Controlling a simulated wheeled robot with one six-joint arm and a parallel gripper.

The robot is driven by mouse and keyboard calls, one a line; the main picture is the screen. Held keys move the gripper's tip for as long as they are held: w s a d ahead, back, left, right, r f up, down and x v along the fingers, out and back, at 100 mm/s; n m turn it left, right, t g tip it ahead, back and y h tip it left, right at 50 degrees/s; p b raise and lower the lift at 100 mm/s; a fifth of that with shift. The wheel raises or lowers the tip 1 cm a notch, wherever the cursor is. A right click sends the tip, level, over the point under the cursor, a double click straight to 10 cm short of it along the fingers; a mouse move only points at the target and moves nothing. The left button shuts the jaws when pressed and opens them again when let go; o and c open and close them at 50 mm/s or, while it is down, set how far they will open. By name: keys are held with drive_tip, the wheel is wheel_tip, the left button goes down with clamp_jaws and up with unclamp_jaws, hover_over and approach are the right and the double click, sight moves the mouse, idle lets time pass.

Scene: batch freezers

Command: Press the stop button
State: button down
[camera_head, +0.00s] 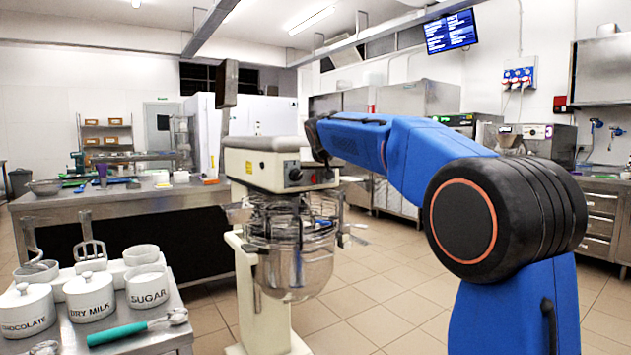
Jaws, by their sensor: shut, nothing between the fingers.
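A cream stand mixer (262,170) with a steel bowl (292,262) stands at the centre. Its head carries a black knob (295,174) and a small red spot (313,179) that looks like a button; no stop label is legible. My blue arm reaches in from the right. Its dark end, my gripper (320,158), is beside the right end of the mixer head, a little above and right of the red spot. The gripper is small and partly hidden by my wrist; it looks shut and empty. I cannot tell whether it touches the mixer.
A steel table with white jars (90,297) and a green-handled scoop (135,331) is at the front left. A long steel counter (120,197) is behind it. The tiled floor (385,290) right of the mixer is clear.

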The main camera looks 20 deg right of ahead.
drive_tip(key=shift+w+a, duration=0.15)
drive_tip(key=shift+w, duration=0.3)
idle(0.7)
drive_tip(key=shift+s, duration=0.1)
drive_tip(key=shift+s+d, duration=0.3)
drive_tip(key=shift+s, duration=0.45)
drive_tip(key=shift+s, duration=0.1)
drive_tip(key=shift+s+d, duration=0.25)
drive_tip(key=shift+s, duration=0.5)
drive_tip(key=shift+s+d, duration=0.25)
drive_tip(key=shift+s, duration=0.55)
drive_tip(key=shift+s+d, duration=0.25)
drive_tip(key=shift+s, duration=0.5)
drive_tip(key=s+f+g, duration=0.2)
drive_tip(key=s+f, duration=0.9)
drive_tip(key=s, duration=0.6)
drive_tip(key=s+a+f+n+g+y, duration=0.1)
drive_tip(key=s+f+g, duration=0.1)
drive_tip(key=s+f, duration=1)
drive_tip(key=s+f+n+g+y, duration=0.1)
drive_tip(key=s+f, duration=1)
drive_tip(key=s, duration=1.1)
drive_tip(key=shift+s+a+f+g, duration=0.2)
drive_tip(key=shift+s+a+g, duration=0.15)
drive_tip(key=shift+g, duration=0.05)
